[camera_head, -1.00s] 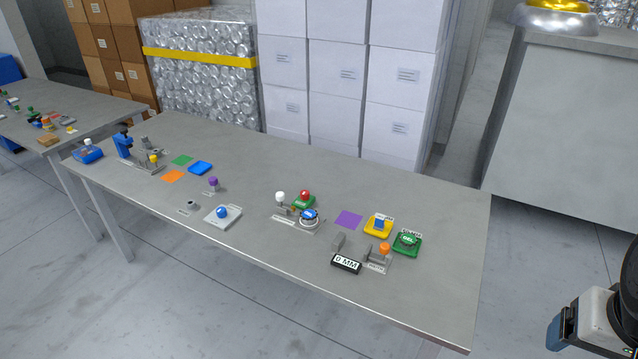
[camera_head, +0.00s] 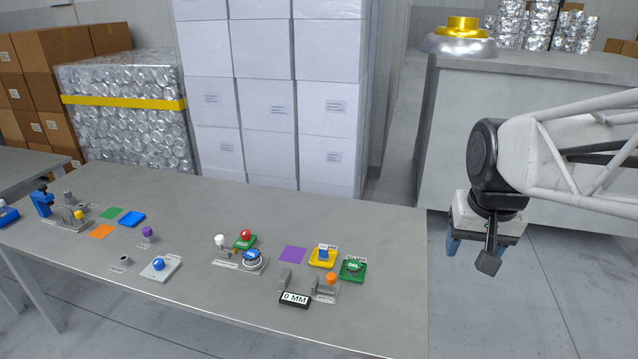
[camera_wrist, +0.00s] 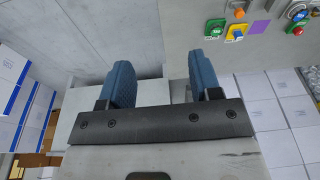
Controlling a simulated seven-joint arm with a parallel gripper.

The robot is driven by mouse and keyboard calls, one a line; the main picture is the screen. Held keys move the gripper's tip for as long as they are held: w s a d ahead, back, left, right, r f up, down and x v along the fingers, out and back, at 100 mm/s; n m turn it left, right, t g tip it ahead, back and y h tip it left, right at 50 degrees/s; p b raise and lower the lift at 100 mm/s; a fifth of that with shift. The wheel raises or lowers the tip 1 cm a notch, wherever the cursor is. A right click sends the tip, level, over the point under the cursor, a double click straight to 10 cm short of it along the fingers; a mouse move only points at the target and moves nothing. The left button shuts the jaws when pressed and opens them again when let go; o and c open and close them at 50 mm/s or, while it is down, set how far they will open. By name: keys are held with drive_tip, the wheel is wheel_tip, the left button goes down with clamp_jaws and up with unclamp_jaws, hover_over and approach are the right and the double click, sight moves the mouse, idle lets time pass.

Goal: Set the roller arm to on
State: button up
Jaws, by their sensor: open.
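No label marks a roller arm legibly, so I cannot tell for sure which part it is. A small lever fixture with a white ball knob (camera_head: 219,240) stands mid-table, beside a red button on a green base (camera_head: 245,237) and a round blue button (camera_head: 253,256). Another fixture, with an orange knob (camera_head: 331,279), stands at the right near a display reading 0 MM (camera_head: 295,299). My gripper (camera_head: 474,250) hangs past the table's right edge, apart from every fixture. In the wrist view my gripper (camera_wrist: 160,78) is open and empty.
The grey table (camera_head: 380,235) also holds a yellow-based blue switch (camera_head: 323,257), a green button (camera_head: 352,269), a purple square (camera_head: 292,254) and a blue knob on a plate (camera_head: 158,264). White boxes (camera_head: 270,110) stand behind. The table's right end is bare.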

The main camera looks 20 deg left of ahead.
drive_tip(key=w+a+f+n+g, duration=0.1)
drive_tip(key=w+a+f, duration=0.2)
drive_tip(key=w+a, duration=1.05)
drive_tip(key=w+a+f+n, duration=0.1)
drive_tip(key=w+a+f, duration=0.2)
drive_tip(key=w+a, duration=1.1)
drive_tip(key=n+g, duration=0.1)
hover_over(219, 237)
drive_tip(key=f, duration=2)
drive_tip(key=shift+w+d+f, duration=0.1)
drive_tip(key=shift+d+f, duration=0.15)
drive_tip(key=shift+a+f, duration=0.15)
drive_tip(key=shift+a, duration=0.1)
drive_tip(key=shift+f, duration=3.9)
